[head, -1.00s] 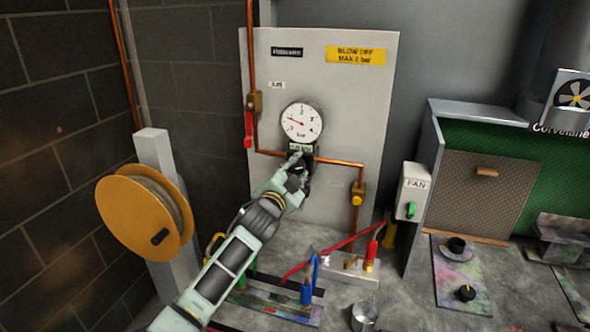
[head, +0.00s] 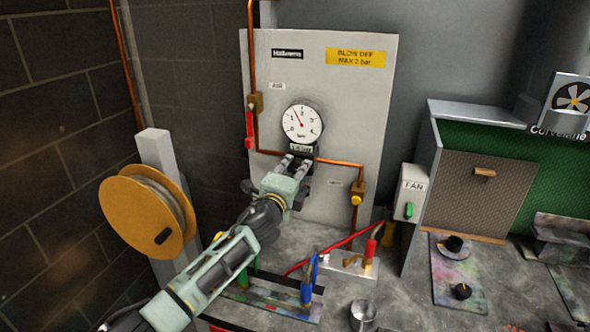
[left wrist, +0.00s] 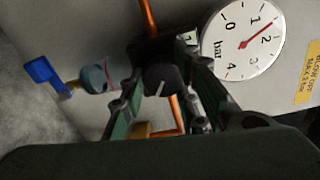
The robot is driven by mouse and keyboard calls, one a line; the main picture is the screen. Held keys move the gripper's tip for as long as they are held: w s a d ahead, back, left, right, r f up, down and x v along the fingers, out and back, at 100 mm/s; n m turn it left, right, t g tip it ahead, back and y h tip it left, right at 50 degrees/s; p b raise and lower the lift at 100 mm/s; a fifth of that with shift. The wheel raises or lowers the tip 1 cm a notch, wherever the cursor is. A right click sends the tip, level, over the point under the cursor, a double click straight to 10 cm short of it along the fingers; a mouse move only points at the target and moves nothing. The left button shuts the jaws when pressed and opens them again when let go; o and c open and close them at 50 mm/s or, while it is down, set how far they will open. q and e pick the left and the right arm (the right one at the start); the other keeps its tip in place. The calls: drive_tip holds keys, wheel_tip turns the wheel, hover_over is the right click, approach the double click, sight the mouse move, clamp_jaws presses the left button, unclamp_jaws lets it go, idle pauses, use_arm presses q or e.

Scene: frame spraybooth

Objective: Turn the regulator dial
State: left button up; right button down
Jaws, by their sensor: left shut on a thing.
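The black regulator dial (left wrist: 163,76) with a pale pointer line lies between the fingers of my left gripper (left wrist: 165,88) in the left wrist view. In the head view my left gripper (head: 299,165) is shut on it below the gauge, and its fingers mostly hide the dial. The round white bar gauge (head: 302,123) is above; its red needle tilts up and left. In the left wrist view the gauge (left wrist: 243,38) shows the needle between 1 and 2. A small display (head: 301,148) under it is too small to read surely. My right gripper is not in view.
Copper pipes (head: 340,162) run beside the dial, with a red-handled valve (head: 249,129) at left. A yellow sign (head: 356,57) reads "BLOW OFF MAX 2 bar". A hose reel (head: 140,219) stands left, a fan switch box (head: 411,192) right.

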use_arm(q)
drive_tip(key=m, duration=0.2)
drive_tip(key=f+m+p, duration=0.1)
drive_tip(key=m, duration=0.1)
drive_tip(key=shift+a+m, duration=0.1)
drive_tip(key=shift+m, duration=0.3)
idle(0.4)
drive_tip(key=o, duration=1)
drive_tip(key=shift+c, duration=0.2)
drive_tip(key=shift+o, duration=0.4)
drive_tip(key=shift+r, duration=0.3)
drive_tip(key=shift+s, duration=0.1)
drive_tip(key=v, duration=1.1)
drive_tip(key=shift+s, duration=0.45)
